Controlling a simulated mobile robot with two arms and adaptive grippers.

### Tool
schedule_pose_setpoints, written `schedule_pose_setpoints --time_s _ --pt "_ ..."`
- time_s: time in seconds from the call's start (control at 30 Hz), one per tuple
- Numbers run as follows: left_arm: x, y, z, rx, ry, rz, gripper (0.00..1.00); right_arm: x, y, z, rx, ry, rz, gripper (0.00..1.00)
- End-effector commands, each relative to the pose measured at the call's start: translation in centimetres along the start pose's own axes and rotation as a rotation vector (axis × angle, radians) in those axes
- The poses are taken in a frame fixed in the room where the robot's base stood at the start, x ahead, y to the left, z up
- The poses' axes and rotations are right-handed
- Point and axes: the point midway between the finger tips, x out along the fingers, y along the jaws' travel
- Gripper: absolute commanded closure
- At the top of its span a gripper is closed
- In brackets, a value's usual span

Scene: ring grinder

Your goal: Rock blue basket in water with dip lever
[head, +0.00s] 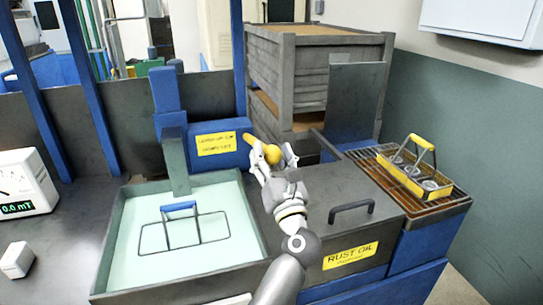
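The blue basket (180,206), a thin wire frame with a blue handle, sits in the pale water (220,232) of the grey tank at centre left. The handle stands above the surface. The dip lever (272,154) has a yellow rod and round yellow knob, beside a blue box with a yellow label (216,143) behind the tank. My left gripper (272,157) is at the knob, one finger on each side, and looks closed on it. The fingers partly hide the lever. My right gripper is not in view.
A lidded rust oil tank (330,215) with a dark handle stands right of the water tank. A yellow-handled basket (414,175) with several rings rests on a wire rack (450,203) at right. A meter (25,185) and a small white block (17,259) are at left.

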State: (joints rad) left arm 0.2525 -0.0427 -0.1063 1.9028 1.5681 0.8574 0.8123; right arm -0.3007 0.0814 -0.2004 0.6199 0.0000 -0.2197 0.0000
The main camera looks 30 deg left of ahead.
Motion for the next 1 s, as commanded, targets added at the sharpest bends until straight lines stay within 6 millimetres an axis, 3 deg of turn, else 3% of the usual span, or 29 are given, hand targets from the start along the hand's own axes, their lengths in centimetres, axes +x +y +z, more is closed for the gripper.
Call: schedule_pose_setpoints --time_s 0.33,0.47,0.8,1.0 --pt "-0.1 0.1 0.2 -0.001 -0.004 0.001 0.37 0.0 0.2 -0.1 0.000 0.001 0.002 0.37" --pt "-1.1 0.0 0.1 -0.001 -0.002 0.000 0.37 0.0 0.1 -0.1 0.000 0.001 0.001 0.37" --pt "-8.1 0.0 0.0 0.000 0.001 -0.003 0.37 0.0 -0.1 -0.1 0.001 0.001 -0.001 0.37" --pt "-11.0 0.0 0.0 0.001 -0.001 0.000 0.37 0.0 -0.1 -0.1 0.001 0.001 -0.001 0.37"
